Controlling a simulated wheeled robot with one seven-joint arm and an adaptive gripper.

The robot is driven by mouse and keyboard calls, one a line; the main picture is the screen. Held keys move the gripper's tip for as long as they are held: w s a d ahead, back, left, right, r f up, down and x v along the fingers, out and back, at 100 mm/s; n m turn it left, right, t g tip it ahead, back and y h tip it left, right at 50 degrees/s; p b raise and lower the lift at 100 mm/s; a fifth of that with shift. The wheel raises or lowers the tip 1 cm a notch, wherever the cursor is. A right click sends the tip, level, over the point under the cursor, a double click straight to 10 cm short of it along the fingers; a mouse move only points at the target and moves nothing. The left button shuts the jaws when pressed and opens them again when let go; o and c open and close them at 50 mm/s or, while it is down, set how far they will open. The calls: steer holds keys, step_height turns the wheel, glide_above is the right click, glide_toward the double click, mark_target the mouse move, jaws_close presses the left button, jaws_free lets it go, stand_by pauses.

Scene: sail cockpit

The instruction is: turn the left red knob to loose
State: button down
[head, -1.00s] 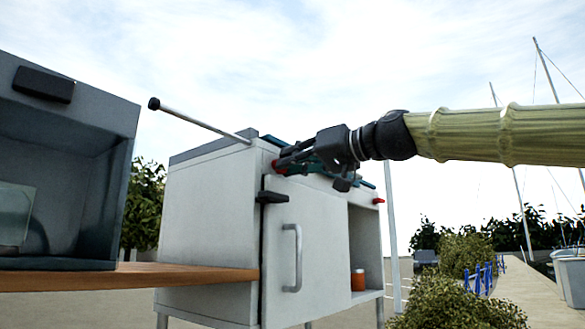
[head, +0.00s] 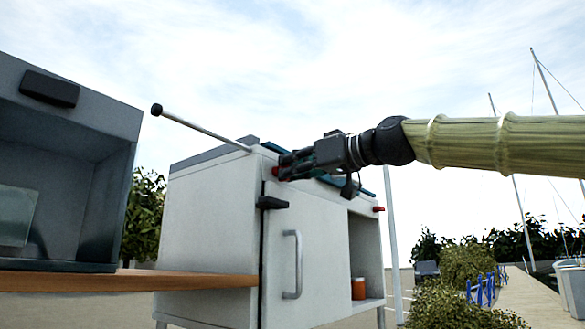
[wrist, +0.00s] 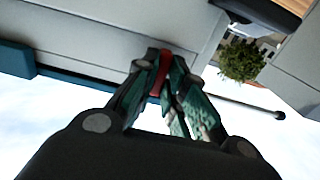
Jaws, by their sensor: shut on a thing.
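The left red knob (wrist: 160,72) sits near the top front edge of the white cabinet (head: 212,215), and its end also shows at my gripper's tips in the head view (head: 276,172). My gripper (head: 284,167) reaches in from the right and is shut on this knob. In the wrist view my gripper's two fingers (wrist: 165,73) close on either side of the red knob, which shows between them. A second red knob (head: 378,209) is on the cabinet's right side, free of my gripper. The knob's exact turn angle is hard to tell.
A long rod with a black end (head: 157,109) sticks out from the cabinet top. A black latch (head: 271,202) and a vertical handle (head: 292,265) are on the front. An orange jar (head: 358,288) stands in the open shelf. A grey open box (head: 75,180) stands at left.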

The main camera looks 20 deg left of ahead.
steer(key=shift+f, duration=0.15)
steer(key=c, duration=1.5)
jaws_free()
steer(key=v, duration=1.2)
